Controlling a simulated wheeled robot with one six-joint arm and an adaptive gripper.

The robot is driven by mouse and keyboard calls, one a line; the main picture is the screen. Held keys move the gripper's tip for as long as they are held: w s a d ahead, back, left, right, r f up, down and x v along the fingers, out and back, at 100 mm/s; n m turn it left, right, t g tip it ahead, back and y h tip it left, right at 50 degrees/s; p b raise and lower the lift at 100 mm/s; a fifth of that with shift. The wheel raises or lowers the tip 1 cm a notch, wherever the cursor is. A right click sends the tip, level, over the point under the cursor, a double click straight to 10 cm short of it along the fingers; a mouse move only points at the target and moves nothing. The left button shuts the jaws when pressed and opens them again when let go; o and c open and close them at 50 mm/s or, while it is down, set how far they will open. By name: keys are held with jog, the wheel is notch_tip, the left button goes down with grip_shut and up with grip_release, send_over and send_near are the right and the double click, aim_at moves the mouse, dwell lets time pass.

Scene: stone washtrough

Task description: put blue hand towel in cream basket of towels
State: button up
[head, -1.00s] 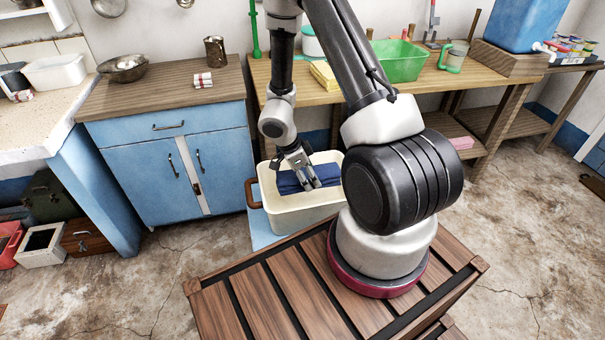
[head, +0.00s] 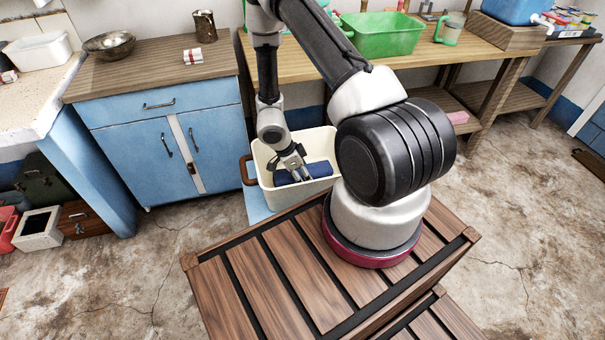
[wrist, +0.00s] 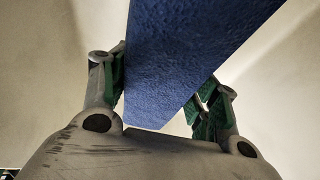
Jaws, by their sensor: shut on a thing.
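The blue hand towel (head: 316,170) is a folded dark blue bundle inside the cream basket (head: 262,157), below its rim. In the wrist view the towel (wrist: 195,50) runs between the two fingers. My gripper (head: 300,177) reaches down into the basket from above and is shut on the towel, with a finger on each side of it. The cream basket has a brown handle on its left and also fills the background of the wrist view (wrist: 55,70). No other towels show in it. Whether the towel touches the basket floor cannot be told.
A blue cabinet (head: 140,150) stands to the left, and a wooden table (head: 290,62) with a green tub (head: 382,36) stands behind. My slatted deck is in front. Open floor lies to the right.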

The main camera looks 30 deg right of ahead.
jog(key=shift+f, duration=0.1)
jog(key=o, duration=1.1)
